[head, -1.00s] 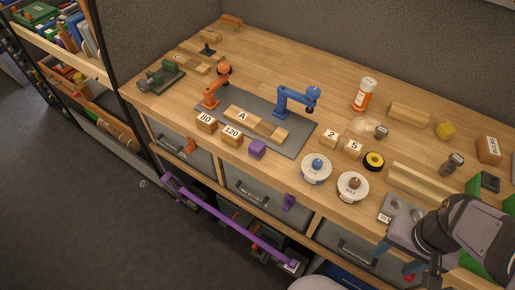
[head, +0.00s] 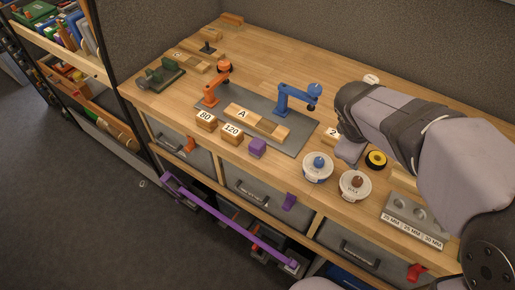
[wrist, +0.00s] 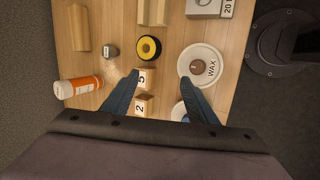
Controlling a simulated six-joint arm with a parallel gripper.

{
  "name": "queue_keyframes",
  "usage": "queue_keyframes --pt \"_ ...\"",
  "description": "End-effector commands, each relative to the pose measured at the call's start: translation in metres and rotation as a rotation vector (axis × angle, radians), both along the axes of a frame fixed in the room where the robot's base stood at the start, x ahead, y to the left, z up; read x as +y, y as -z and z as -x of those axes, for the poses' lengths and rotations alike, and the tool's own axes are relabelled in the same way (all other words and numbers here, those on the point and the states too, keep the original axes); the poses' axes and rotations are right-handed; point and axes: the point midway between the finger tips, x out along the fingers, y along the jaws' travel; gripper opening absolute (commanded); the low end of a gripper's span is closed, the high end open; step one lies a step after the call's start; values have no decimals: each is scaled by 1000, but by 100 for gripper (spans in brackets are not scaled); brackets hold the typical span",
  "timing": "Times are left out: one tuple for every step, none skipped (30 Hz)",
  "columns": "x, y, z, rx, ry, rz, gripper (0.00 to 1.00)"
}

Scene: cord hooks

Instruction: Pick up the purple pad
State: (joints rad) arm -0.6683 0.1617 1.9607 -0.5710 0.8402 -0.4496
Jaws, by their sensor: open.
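The purple pad (head: 257,148) is a small purple block on the wooden bench, near its front edge, in the head view. It sits beside the grey mat (head: 292,148) and right of the block marked 120 (head: 232,133). It is not in the wrist view. My gripper (wrist: 160,85) is open and empty, its two blue fingers spread apart above the bench. In the head view my arm is to the right of the pad, over the numbered blocks, and hides most of the gripper. The gripper is clear of the pad.
The wax tin (wrist: 198,65), yellow-black tape roll (wrist: 148,48) and orange-white bottle (wrist: 77,87) lie near my gripper. Blue (head: 290,98) and orange (head: 214,88) clamp-like stands are on the mat.

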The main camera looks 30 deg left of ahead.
Motion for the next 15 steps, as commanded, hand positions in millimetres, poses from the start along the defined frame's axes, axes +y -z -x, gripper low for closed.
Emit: queue_keyframes --pt "29 -1 3 -12 -113 58 53" --pt "43 -3 4 -23 -175 95 53" --pt "64 -6 7 -39 -262 147 53" --pt "80 -9 10 -52 -324 186 53" --pt "96 -12 14 -67 -386 225 53" --pt "117 -17 19 -90 -465 276 53" --pt "133 -20 25 -109 -522 312 53" --pt "147 -24 30 -128 -576 348 53" --pt "166 -29 38 -153 -642 393 53" --pt "179 -32 45 -173 -687 425 53" --pt "192 -36 51 -193 -727 454 53" --pt "207 -40 60 -217 -777 491 53" --pt "218 -43 67 -236 -812 515 53" --pt "228 -46 73 -254 -844 540 53" --pt "241 -50 83 -279 -884 569 53"
